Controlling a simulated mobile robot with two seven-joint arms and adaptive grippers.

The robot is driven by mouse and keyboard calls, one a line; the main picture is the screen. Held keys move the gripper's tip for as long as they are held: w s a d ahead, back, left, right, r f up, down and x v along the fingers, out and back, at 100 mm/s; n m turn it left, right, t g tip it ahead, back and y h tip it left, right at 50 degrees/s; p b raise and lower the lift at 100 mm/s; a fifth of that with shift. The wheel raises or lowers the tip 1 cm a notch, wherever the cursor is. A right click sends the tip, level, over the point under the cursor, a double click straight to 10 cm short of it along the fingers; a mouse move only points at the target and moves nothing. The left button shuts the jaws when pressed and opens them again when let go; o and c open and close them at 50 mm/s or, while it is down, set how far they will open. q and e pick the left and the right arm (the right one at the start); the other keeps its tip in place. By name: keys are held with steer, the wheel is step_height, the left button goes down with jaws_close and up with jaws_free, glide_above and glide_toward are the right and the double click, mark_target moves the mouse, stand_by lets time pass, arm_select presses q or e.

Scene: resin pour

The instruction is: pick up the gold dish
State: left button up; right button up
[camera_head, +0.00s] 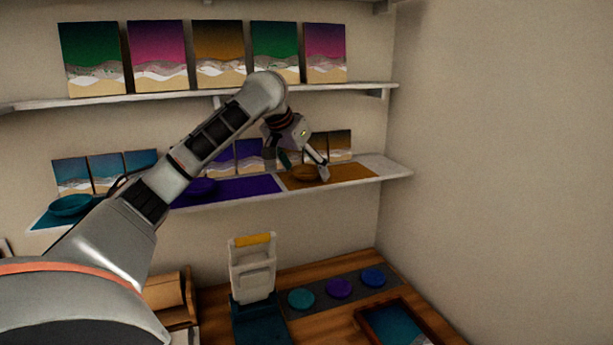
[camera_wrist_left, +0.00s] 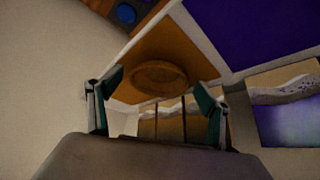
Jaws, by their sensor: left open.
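The gold dish (camera_head: 303,173) sits on an orange-brown mat (camera_head: 355,173) at the right end of the lower shelf. In the left wrist view the dish (camera_wrist_left: 158,76) shows as a round brown bowl just beyond the fingers, roughly centred between them. My left gripper (camera_head: 308,166) is at the dish in the head view, its fingers partly overlapping it. In the left wrist view the left gripper (camera_wrist_left: 160,100) is open, with one teal-tipped finger on each side. I cannot tell whether a finger touches the dish. My right gripper is not in view.
A purple dish (camera_head: 201,187) and a teal dish (camera_head: 70,206) stand farther left on the lower shelf. Small pictures lean behind the dishes. The upper shelf (camera_head: 190,91) with larger pictures is above. A table below holds coloured discs (camera_head: 339,289) and a tray.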

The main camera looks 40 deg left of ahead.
arm_select(q)
steer(key=c, duration=1.2)
steer(key=shift+r, duration=0.1)
steer(key=shift+c, duration=0.2)
